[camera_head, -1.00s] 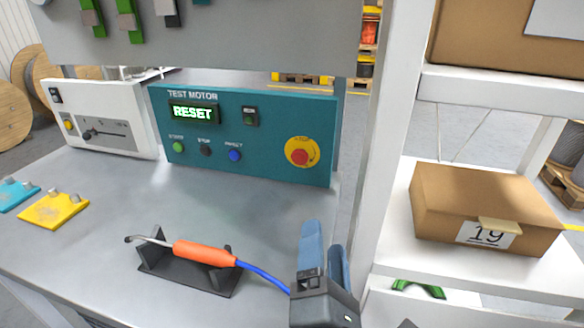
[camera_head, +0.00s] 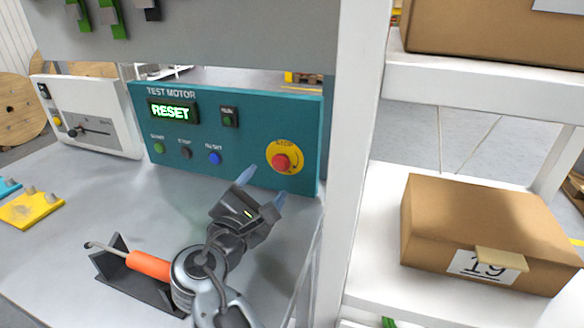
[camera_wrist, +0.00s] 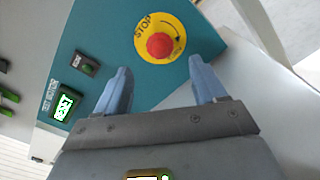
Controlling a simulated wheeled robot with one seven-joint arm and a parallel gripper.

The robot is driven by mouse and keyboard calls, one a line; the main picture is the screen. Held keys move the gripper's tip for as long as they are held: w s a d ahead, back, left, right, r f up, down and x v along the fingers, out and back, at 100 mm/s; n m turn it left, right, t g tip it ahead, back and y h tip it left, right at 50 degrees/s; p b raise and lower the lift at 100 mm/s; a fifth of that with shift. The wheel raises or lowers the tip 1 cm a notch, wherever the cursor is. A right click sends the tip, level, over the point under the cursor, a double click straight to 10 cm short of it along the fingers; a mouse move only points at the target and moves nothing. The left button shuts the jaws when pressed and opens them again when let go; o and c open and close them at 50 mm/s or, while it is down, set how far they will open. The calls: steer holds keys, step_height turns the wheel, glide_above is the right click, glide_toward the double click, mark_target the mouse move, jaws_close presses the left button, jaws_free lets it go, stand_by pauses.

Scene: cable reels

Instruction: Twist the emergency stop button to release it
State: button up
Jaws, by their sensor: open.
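The red emergency stop button (camera_head: 281,162) sits on a round yellow plate marked STOP, at the right end of the teal test motor panel (camera_head: 262,108). It also shows in the wrist view (camera_wrist: 160,46), beyond the fingertips and roughly between their lines. The panel's display (camera_head: 172,111) reads RESET in green. My gripper (camera_head: 262,184) is open and empty, just below and in front of the button, with its two blue fingers apart. The fingers (camera_wrist: 161,75) show on either side in the wrist view, and no contact with the button is visible.
A black holder (camera_head: 135,285) with an orange-handled tool (camera_head: 148,265) stands on the grey bench, partly behind my arm. A white shelf post (camera_head: 352,150) rises right of the panel. A cardboard box (camera_head: 480,225) sits on the shelf.

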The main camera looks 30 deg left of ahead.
mark_target(279, 166)
steer(key=x, duration=0.7)
steer(key=shift+w, duration=0.25)
steer(key=c, duration=1.1)
